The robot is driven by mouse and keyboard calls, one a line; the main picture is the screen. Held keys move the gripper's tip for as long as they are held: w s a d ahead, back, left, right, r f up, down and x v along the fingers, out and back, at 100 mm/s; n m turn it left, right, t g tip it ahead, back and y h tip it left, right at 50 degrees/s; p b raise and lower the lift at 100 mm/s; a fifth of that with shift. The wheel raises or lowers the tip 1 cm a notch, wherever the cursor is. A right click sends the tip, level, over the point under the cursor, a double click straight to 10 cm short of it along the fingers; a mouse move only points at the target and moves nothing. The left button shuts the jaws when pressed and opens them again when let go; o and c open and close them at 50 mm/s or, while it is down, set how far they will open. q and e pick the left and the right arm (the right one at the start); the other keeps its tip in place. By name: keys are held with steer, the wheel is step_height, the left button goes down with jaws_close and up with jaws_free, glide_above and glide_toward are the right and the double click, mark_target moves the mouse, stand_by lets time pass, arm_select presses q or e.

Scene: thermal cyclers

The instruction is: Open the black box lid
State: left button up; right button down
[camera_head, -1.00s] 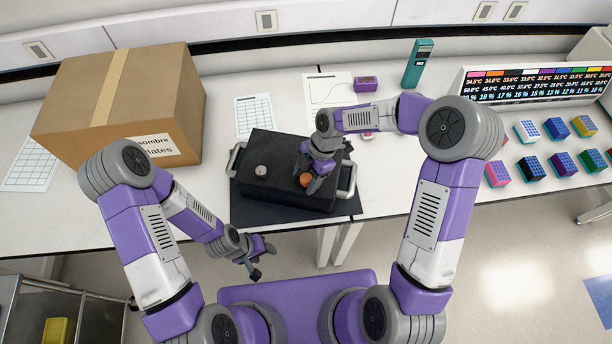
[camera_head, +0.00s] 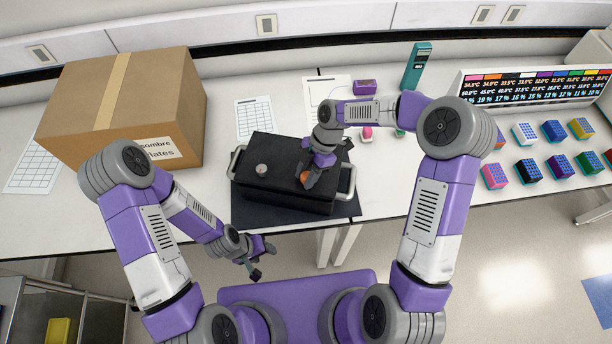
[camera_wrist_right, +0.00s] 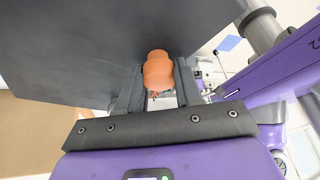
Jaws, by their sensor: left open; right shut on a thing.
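The black box (camera_head: 285,172) sits on a dark mat at the bench's front edge, with metal handles at its left and right ends. Its lid appears closed in the head view. A grey knob (camera_head: 261,170) is on the left of its top. My right gripper (camera_head: 307,181) is at the right of the top, shut on an orange knob (camera_head: 304,177). In the right wrist view the orange knob (camera_wrist_right: 158,70) is between the two fingers, beside the box's dark surface (camera_wrist_right: 95,45). My left gripper (camera_head: 262,262) is open and empty, in front of the bench and below the box.
A large cardboard box (camera_head: 125,105) stands left on the bench. Paper sheets (camera_head: 254,117), a purple device (camera_head: 365,86) and a teal device (camera_head: 416,65) lie behind the black box. Several coloured racks (camera_head: 530,168) and a display panel (camera_head: 530,87) are at right.

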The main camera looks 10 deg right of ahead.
steer(key=r+g, duration=0.1)
steer(key=w+r+p, duration=0.1)
steer(key=w+r+g+y+p, duration=0.1)
steer(key=r, duration=0.1)
steer(key=shift+w+d+g, duration=0.2)
steer(key=shift+d+g, duration=0.1)
steer(key=shift+d, duration=0.05)
arm_select(q)
steer(key=shift+r, duration=1.25)
arm_select(e)
steer(key=shift+w+d+r+m+g+y, duration=0.25)
steer(key=shift+w+r+g+y, duration=0.05)
steer(key=shift+w+r+g, duration=0.4)
steer(key=shift+w+d+r+m+g+y, duration=0.3)
steer(key=shift+w+r+g, duration=0.35)
steer(key=shift+r, duration=0.15)
steer(key=c, duration=0.8)
jaws_free()
steer(key=shift+o, duration=0.2)
